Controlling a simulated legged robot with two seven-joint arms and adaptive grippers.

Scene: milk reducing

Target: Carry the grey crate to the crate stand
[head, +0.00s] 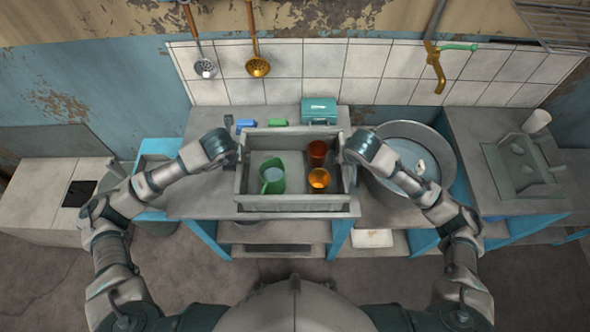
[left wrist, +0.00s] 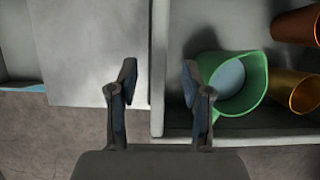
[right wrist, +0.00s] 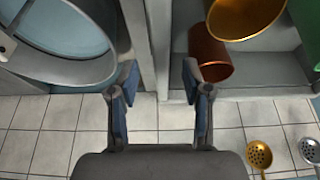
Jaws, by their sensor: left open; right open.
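The grey crate (head: 297,204) sits on the counter in the middle of the head view. It holds a green cup (head: 271,176), a brown-red cup (head: 317,153) and an orange cup (head: 319,179). My left gripper (head: 238,158) is open at the crate's left wall; in the left wrist view its fingers (left wrist: 158,75) lie either side of that wall. My right gripper (head: 346,150) is open at the right wall; in the right wrist view its fingers (right wrist: 160,75) straddle that wall. I cannot tell which surface is the crate stand.
A large round metal basin (head: 412,135) stands close right of the crate. A teal box (head: 319,110) and small blue and green items are behind it. A grey rack (head: 525,163) stands on the right counter. A low pale cabinet (head: 50,190) is at far left. Ladles hang above.

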